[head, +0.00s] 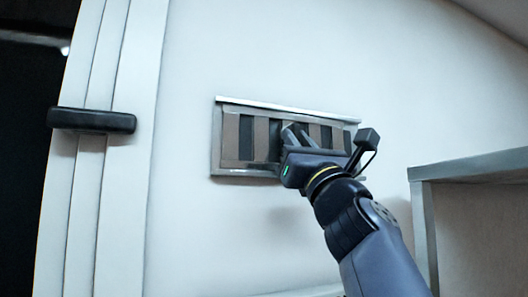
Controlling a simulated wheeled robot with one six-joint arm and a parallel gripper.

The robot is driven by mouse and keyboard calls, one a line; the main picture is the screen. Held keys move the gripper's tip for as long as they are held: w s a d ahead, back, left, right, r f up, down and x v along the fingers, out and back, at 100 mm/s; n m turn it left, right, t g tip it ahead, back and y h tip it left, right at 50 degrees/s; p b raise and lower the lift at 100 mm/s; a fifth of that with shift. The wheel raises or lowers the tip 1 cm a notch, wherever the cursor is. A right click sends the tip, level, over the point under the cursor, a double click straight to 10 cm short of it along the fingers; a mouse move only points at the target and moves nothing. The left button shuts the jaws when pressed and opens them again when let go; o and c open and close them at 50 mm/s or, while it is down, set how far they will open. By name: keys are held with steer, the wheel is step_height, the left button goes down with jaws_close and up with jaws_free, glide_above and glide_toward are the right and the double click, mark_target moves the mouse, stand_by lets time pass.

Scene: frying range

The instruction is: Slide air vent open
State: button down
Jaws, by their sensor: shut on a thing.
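The air vent (231,173) is set in the white wall. It has a metal frame and a face of brown upright slats with dark gaps between them. The dark gaps show open slots at the left and right of my gripper. My gripper (287,135) is at the middle of the vent, with its fingertips against the slats. It is shut on part of the vent, but the gripper body hides the exact part it holds. My arm comes up from the lower right and covers the vent's lower right part.
A door frame with a black handle (92,120) stands at the left, beside a dark opening. A grey shelf or cabinet (470,165) juts out at the right, close to my arm. The wall around the vent is bare.

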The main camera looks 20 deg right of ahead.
steer(key=c, duration=1.8)
jaws_free()
steer(key=shift+o, duration=1.3)
steer(key=shift+a, duration=0.3)
steer(key=shift+o, duration=0.9)
steer(key=shift+d, duration=0.1)
steer(key=shift+f, duration=0.1)
